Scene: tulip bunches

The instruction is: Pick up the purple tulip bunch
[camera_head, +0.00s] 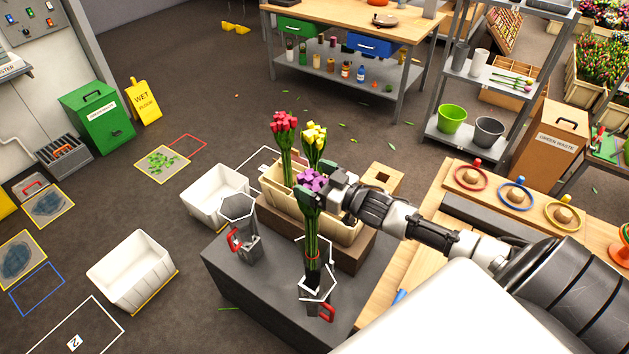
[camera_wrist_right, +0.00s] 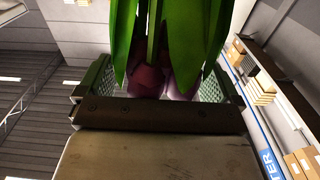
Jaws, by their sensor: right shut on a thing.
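The purple tulip bunch (camera_head: 312,181) is upright, with its blossoms at the top and long green stems below. My right gripper (camera_head: 326,194) comes in from the right and is shut on the bunch just under the blossoms. In the right wrist view, green leaves and pinkish-purple petals (camera_wrist_right: 185,80) fill the space between the green finger pads (camera_wrist_right: 155,88). The stem ends overlap the front dark hexagonal vase (camera_head: 317,304) with a red handle; they appear to be inside it. My left gripper is not in view.
A beige trough (camera_head: 345,228) behind holds a red tulip bunch (camera_head: 284,122) and a yellow one (camera_head: 315,134). A second hexagonal vase (camera_head: 240,240) stands left on the grey stand (camera_head: 240,285). White bins (camera_head: 132,272) sit on the floor. A wooden bench (camera_head: 440,210) is at right.

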